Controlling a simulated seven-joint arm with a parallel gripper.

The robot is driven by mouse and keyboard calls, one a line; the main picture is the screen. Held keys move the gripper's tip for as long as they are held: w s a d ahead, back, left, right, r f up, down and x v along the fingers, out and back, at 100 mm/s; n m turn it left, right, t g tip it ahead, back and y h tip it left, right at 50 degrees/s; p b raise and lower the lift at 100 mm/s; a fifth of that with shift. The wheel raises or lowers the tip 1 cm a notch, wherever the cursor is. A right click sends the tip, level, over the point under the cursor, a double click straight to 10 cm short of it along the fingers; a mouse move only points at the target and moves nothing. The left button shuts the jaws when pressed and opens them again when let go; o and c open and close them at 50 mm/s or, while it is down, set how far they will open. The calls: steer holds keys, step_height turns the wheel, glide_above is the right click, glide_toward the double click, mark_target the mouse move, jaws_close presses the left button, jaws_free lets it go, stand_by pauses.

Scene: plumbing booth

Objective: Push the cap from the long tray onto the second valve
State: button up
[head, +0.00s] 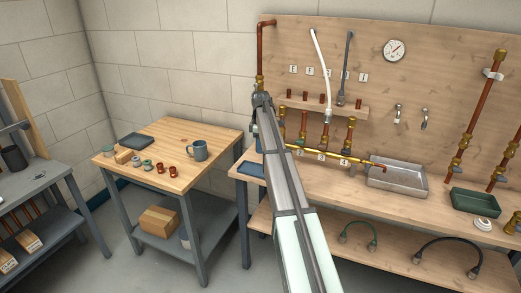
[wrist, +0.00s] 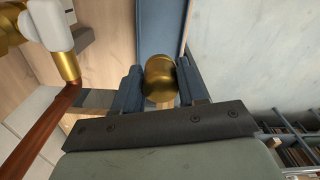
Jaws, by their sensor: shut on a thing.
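A brass cap (wrist: 160,76) sits between the two dark fingers of my gripper (wrist: 160,92), which is shut on it. In the head view my gripper (head: 262,105) is at the left end of the pegboard, near the copper riser; the cap cannot be made out there. A blue tray (head: 250,170) lies on the bench's left end, and a blue strip (wrist: 160,28) shows beyond the cap in the wrist view. Several brass valves stand on a manifold, including one at the left (head: 303,132).
A copper riser (head: 266,45) with brass fittings is close to my gripper; a copper pipe (wrist: 52,125) also shows in the wrist view. A white hose (head: 320,65) hangs above the manifold. A metal basin (head: 397,180) and green tray (head: 474,202) are to the right.

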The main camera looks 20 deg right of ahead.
steer(key=shift+r, duration=1.75)
